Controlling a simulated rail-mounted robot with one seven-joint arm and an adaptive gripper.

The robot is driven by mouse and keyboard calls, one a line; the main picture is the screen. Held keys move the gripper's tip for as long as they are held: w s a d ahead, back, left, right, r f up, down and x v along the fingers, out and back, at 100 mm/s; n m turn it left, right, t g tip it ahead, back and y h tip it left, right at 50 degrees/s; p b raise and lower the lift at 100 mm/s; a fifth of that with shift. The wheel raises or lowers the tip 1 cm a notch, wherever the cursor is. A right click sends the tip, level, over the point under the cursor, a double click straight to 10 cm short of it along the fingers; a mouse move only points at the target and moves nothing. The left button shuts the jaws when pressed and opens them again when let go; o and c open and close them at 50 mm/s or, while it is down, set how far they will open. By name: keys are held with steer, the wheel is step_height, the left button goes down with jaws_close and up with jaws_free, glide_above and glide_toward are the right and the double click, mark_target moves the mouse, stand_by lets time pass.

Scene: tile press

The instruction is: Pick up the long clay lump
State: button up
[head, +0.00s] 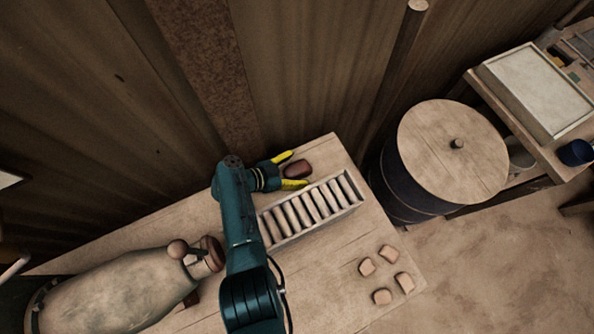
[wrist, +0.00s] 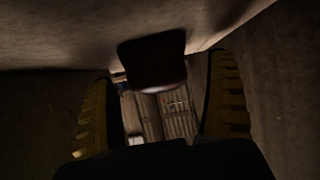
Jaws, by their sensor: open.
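A dark reddish-brown clay lump (head: 298,170) lies on the wooden table, close to its back edge. It looks like a rounded, slightly long block. My gripper (head: 288,171) is open, with its yellow fingers on either side of the lump's near end. In the wrist view, the lump (wrist: 152,62) is a dark block between the tips of my open fingers, with gaps visible at both sides. The fingers do not appear to touch it. Its far end is hidden in the wrist view.
A rack (head: 352,207) of several pale long pieces stands close beside my lower finger. Several small pale lumps (head: 385,270) lie at the table's right end. A large rounded body with a knob (head: 125,290) fills the left end. A lidded barrel (head: 455,150) stands right of the table.

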steer(key=shift+w+d+f, duration=0.15)
steer(key=shift+d+f, duration=0.05)
steer(key=shift+d, duration=0.05)
steer(key=c, duration=1.4)
